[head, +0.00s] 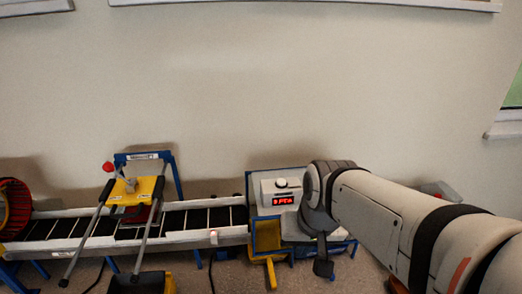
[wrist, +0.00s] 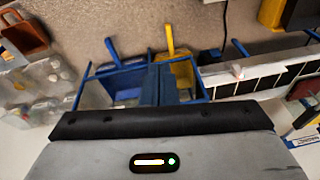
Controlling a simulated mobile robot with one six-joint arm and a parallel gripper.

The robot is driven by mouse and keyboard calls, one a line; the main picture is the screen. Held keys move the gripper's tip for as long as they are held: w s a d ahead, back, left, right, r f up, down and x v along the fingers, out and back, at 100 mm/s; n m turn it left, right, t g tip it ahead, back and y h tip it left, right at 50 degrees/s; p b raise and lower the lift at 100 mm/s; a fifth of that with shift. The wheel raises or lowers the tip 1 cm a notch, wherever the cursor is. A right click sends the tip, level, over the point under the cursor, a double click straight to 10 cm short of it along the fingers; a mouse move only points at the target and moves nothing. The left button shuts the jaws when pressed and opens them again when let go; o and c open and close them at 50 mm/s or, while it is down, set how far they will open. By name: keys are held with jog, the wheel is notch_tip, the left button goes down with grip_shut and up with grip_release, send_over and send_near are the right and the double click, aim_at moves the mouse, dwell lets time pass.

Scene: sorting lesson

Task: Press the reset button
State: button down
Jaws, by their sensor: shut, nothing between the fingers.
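A light grey control box (head: 281,191) with a lit red display stands on the blue-edged stand at the right end of the conveyor. A white round part (head: 281,183) sits above its display; I cannot tell whether this is the reset button, and no label is readable. My gripper (head: 323,268) points down to the right of the box and lower, apart from it. In the wrist view my gripper's two dark fingers (wrist: 164,85) are together with nothing between them. The control box cannot be made out in the wrist view.
The conveyor (head: 190,218) runs left from the stand, with a yellow-topped frame (head: 135,190) straddling it. A yellow bin (head: 267,238) and a dark bin (head: 138,283) are below. The wrist view shows a clear container (wrist: 40,90) at left. A bare wall stands behind.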

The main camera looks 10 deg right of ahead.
jog(key=w+a+r+m+t+y+p, duration=0.15)
jog(key=w+r+m+y+p, duration=0.3)
jog(key=w+r+m, duration=0.45)
notch_tip(320, 180, up, 3)
jog(key=m+t+p, duration=0.3)
jog(key=m+p, duration=0.1)
jog(key=m, duration=0.4)
send_over(285, 182)
jog(key=shift+f+y, duration=0.1)
jog(key=shift+y, duration=0.35)
jog(key=shift+s+f, duration=0.1)
notch_tip(285, 182, down, 9)
jog(key=b, duration=0.7)
jog(key=shift+r, duration=0.2)
jog(key=shift+f+b, duration=0.45)
jog(key=shift+b, duration=0.1)
